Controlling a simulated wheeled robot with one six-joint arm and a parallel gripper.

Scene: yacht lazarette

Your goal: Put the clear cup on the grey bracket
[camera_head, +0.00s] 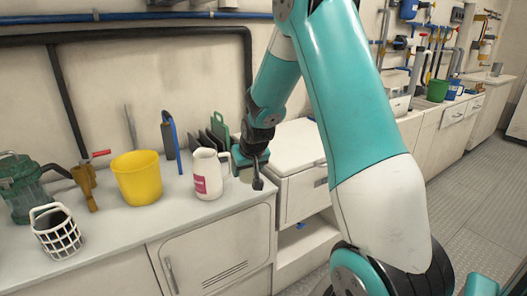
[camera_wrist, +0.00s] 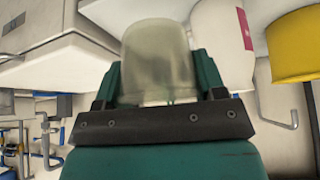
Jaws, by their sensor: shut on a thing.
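My gripper (camera_head: 250,170) is at the counter's right end, just right of a white jug with a pink label. In the wrist view its two teal fingers (camera_wrist: 160,78) are shut on the clear cup (camera_wrist: 158,50), one on each side. The cup looks cloudy and translucent. In the head view I cannot make the cup out; the gripper seems to hide it. I cannot pick out the grey bracket for certain in either view.
The white jug (camera_head: 208,174) stands close to my gripper. A yellow bucket (camera_head: 138,180), a white wire basket (camera_head: 56,232) and a green lantern-like container (camera_head: 20,185) stand further left. A dark green rack (camera_head: 216,135) is behind the jug. The counter's front (camera_head: 150,222) is clear.

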